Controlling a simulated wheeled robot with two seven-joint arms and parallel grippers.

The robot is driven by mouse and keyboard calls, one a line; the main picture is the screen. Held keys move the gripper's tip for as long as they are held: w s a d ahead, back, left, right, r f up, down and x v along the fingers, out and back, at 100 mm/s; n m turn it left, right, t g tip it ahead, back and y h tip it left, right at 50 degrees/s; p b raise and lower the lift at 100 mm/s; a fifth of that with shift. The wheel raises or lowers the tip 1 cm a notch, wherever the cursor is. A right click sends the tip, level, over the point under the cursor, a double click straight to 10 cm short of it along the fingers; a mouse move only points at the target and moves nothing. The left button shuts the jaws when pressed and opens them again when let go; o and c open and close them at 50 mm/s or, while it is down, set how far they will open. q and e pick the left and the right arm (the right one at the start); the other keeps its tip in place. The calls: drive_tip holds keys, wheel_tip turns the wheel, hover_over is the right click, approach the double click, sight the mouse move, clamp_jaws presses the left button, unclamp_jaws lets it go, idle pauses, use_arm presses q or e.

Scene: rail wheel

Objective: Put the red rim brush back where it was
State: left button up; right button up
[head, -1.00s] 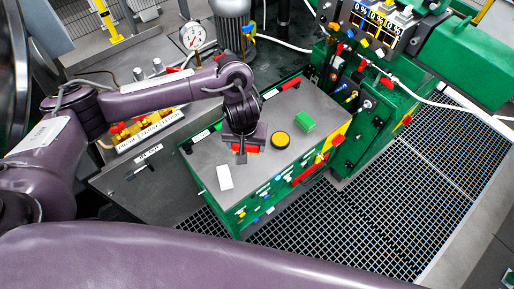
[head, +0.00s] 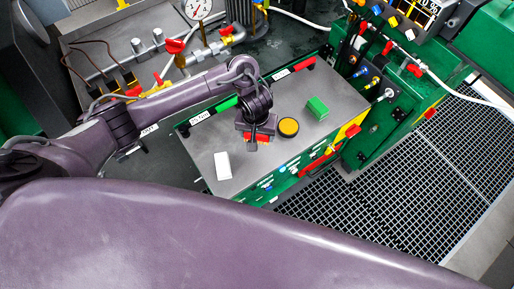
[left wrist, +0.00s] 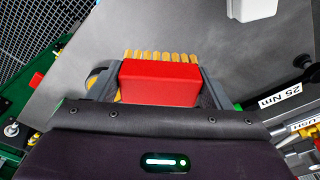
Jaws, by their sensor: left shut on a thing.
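The red rim brush (left wrist: 160,82), a red block with a row of tan bristles, is between the fingers of my left gripper (left wrist: 158,85) in the left wrist view. The bristles point away from the palm. In the head view my left gripper (head: 253,144) is shut on it over the grey top of the green cabinet (head: 262,164). Only a little red of the brush (head: 262,138) shows there. I cannot tell whether the brush touches the top. My right gripper is not in view.
On the cabinet top, a yellow disc with a dark rim (head: 288,127) sits just right of the gripper. A green block (head: 317,107) lies farther right and a white block (head: 222,166) lies front left. Pipes and a gauge (head: 198,8) stand behind.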

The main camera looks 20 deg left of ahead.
use_arm(q)
wheel_tip(320, 180, down, 2)
drive_tip(key=shift+w+f, duration=0.1)
drive_tip(key=shift+f, duration=0.25)
wheel_tip(320, 180, down, 4)
drive_tip(key=shift+r+b, duration=0.25)
drive_tip(key=shift+b, duration=0.2)
drive_tip(key=shift+f, duration=0.2)
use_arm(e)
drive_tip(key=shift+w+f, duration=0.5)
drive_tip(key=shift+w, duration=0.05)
use_arm(q)
drive_tip(key=o, duration=0.9)
